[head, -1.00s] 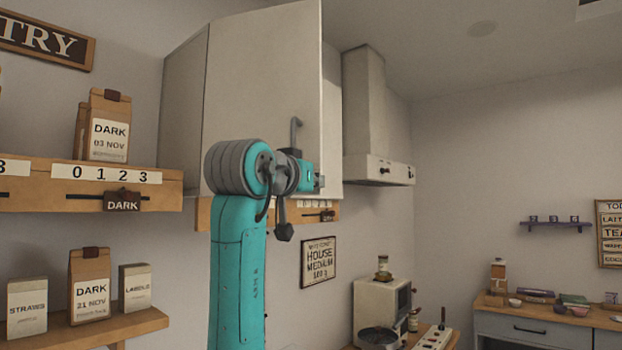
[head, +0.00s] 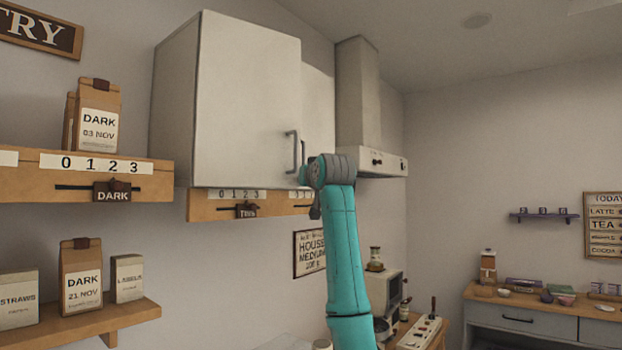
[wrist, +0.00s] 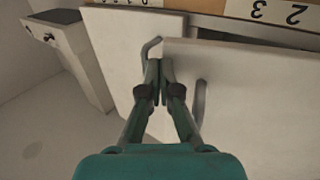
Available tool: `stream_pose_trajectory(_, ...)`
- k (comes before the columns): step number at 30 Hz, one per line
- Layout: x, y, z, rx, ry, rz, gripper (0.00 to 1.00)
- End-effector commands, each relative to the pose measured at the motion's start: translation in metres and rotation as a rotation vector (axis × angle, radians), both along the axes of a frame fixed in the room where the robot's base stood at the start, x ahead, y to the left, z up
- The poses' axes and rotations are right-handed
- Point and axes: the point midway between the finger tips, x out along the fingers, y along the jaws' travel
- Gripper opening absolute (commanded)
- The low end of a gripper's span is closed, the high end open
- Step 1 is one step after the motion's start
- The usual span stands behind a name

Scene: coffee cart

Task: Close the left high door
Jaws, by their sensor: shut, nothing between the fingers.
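The left high door (head: 240,110) is a pale panel on the wall cabinet. It stands slightly ajar, its free edge a little proud of the right door (head: 319,115). Its bar handle (head: 291,150) is near that free edge; in the wrist view the handle (wrist: 200,102) is right of my fingers. My gripper (wrist: 159,75) is shut and empty, in front of the seam between the doors, between the two handles. I cannot tell if the fingertips touch the door. In the head view my wrist hides the fingers.
A range hood (head: 362,110) hangs right of the cabinet. A wooden label rail (head: 215,205) runs under the doors. Shelves with coffee bags (head: 98,115) are at the left. A coffee machine (head: 383,290) stands below right. The air before the doors is otherwise clear.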

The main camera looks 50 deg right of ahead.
Motion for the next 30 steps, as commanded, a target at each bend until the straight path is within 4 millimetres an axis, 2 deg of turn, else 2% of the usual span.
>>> stream_pose_trajectory(6,0.031,-0.012,0.000,0.001,0.000,0.115,0.00)
stream_pose_trajectory(12,0.050,-0.017,0.000,0.000,0.001,0.182,0.00)
stream_pose_trajectory(18,0.059,-0.018,0.000,0.000,0.001,0.214,0.00)
stream_pose_trajectory(30,0.060,-0.019,0.000,-0.001,0.000,0.221,0.00)
